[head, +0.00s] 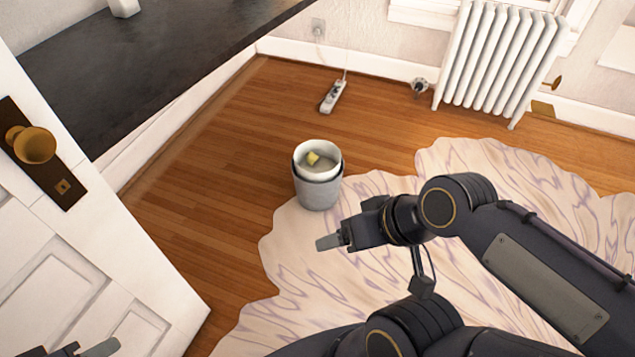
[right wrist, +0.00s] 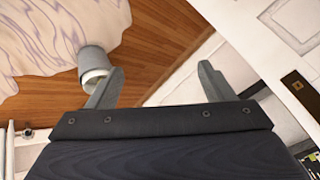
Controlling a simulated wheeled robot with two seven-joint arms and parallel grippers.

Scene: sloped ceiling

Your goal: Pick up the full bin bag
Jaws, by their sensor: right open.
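A small grey bin (head: 318,192) stands upright on the floor at the edge of the rug, in the middle of the head view. A whitish bag (head: 322,168) lines it, with a yellow item (head: 313,158) on top. My right gripper (head: 328,242) is in front of the bin, apart from it. In the right wrist view its two fingers (right wrist: 160,85) are spread with nothing between them, and the bin (right wrist: 92,60) shows beyond the left finger. My left gripper (head: 90,350) only just shows at the bottom left corner; its jaws are mostly cut off.
A white door (head: 100,255) with a brass knob stands at the left, by a dark counter (head: 160,65). A white radiator (head: 495,60) and a power strip (head: 333,96) are at the back. A pale rug (head: 300,275) covers the front floor. Bare wood floor surrounds the bin's left and back.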

